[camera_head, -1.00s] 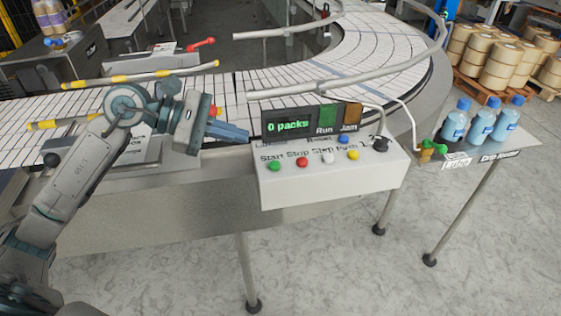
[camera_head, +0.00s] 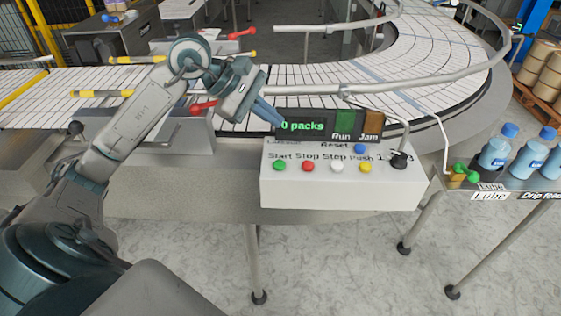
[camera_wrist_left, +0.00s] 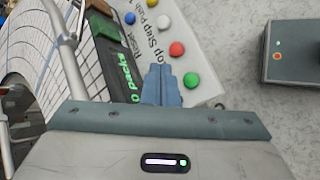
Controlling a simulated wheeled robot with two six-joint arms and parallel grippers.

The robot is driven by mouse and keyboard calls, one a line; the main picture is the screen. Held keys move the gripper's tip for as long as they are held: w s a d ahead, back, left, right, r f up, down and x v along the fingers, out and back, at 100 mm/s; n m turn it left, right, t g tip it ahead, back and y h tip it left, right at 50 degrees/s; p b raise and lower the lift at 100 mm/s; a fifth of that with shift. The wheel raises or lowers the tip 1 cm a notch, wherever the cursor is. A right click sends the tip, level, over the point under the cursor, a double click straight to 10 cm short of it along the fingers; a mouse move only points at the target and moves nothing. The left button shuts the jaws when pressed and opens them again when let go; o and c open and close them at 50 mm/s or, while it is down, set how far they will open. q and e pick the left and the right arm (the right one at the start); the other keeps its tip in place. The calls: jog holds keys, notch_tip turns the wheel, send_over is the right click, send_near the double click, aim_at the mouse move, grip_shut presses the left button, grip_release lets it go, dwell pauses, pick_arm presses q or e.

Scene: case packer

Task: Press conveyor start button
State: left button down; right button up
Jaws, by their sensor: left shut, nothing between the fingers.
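The green Start button (camera_head: 279,165) is at the left end of the button row on the white control box (camera_head: 340,193). My left gripper (camera_head: 277,122) is shut and empty. Its tips are at the left end of the display (camera_head: 330,125), above and apart from the green button in the head view. In the left wrist view the shut fingers (camera_wrist_left: 160,80) point over the box, with the green button (camera_wrist_left: 191,80) just right of them. The red Stop button (camera_head: 308,166), white Step button (camera_head: 337,167) and yellow Push button (camera_head: 364,167) follow to the right. My right gripper is not in view.
The display reads "0 packs" beside green Run and orange Jam lamps. A blue button (camera_head: 359,148) and black knob (camera_head: 398,160) sit behind the row. The curved conveyor (camera_head: 430,55) lies behind. Blue bottles (camera_head: 496,148) stand on a side shelf at right.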

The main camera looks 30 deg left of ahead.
pick_arm(q)
jog(key=f, duration=0.1)
jog(key=b, duration=0.6)
send_over(274, 163)
notch_tip(274, 163, down, 7)
jog(key=shift+f, duration=0.1)
jog(key=shift+f+b, duration=0.3)
jog(key=shift+f, duration=0.1)
jog(key=shift+r, duration=0.1)
dwell(1.3)
jog(key=shift+f+b, duration=0.45)
jog(key=shift+b, duration=0.2)
